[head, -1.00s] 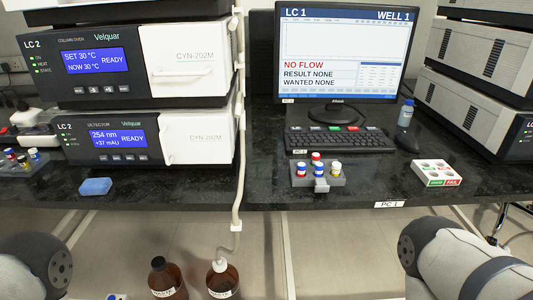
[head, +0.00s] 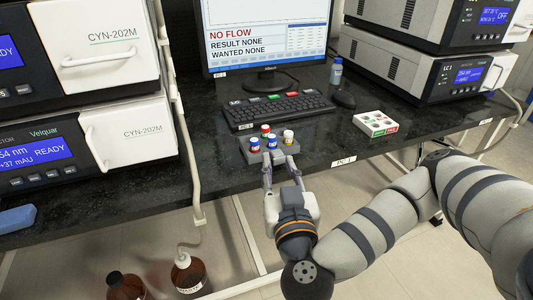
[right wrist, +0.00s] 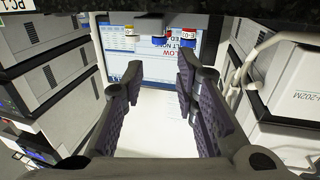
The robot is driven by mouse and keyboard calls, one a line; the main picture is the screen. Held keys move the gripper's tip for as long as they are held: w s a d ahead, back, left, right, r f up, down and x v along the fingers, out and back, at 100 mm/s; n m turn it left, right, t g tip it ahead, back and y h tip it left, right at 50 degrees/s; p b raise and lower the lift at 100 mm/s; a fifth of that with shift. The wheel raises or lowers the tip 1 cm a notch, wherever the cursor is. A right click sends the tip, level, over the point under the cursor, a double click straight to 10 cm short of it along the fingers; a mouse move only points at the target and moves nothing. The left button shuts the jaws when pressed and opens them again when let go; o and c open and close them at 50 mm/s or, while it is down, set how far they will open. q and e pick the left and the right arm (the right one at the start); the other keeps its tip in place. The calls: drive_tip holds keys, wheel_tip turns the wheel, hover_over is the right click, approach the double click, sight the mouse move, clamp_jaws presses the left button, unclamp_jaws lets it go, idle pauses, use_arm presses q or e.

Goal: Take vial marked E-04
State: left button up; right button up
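A small grey rack (head: 283,157) stands near the front edge of the bench, holding several small vials. They include a red-topped vial (head: 265,129) at the back, two blue-and-white vials (head: 254,143) (head: 272,142) and a pale vial (head: 288,136) at the right. In the right wrist view some vials hang inverted at the top; one red-and-white vial (right wrist: 188,37) carries an E-0 label whose last digit I cannot tell. I cannot identify E-04. My right gripper (head: 279,169) is open and empty just before the rack; its spread fingers (right wrist: 160,82) show in the wrist view. My left gripper is out of view.
A keyboard (head: 277,111), monitor (head: 268,38) and mouse (head: 344,99) stand behind the rack. A white box with round wells (head: 376,124) lies to the right. Instrument stacks flank the bench. A tube (head: 190,150) and brown bottles (head: 188,275) are at the lower left.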

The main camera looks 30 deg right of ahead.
sight(272, 140)
drive_tip(key=w, duration=0.1)
drive_tip(key=b, duration=0.1)
drive_tip(key=w+b, duration=0.1)
drive_tip(key=shift+w+d+f, duration=0.35)
drive_tip(key=shift+d, duration=0.05)
drive_tip(key=shift+w+d+r+b, duration=0.1)
drive_tip(key=shift+w+d+b, duration=0.25)
drive_tip(key=shift+w+d, duration=0.1)
drive_tip(key=x, duration=0.7)
drive_tip(key=shift+w+d, duration=0.15)
drive_tip(key=shift+d, duration=0.05)
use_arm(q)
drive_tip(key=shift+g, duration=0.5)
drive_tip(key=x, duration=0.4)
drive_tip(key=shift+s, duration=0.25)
use_arm(e)
drive_tip(key=c, duration=0.6)
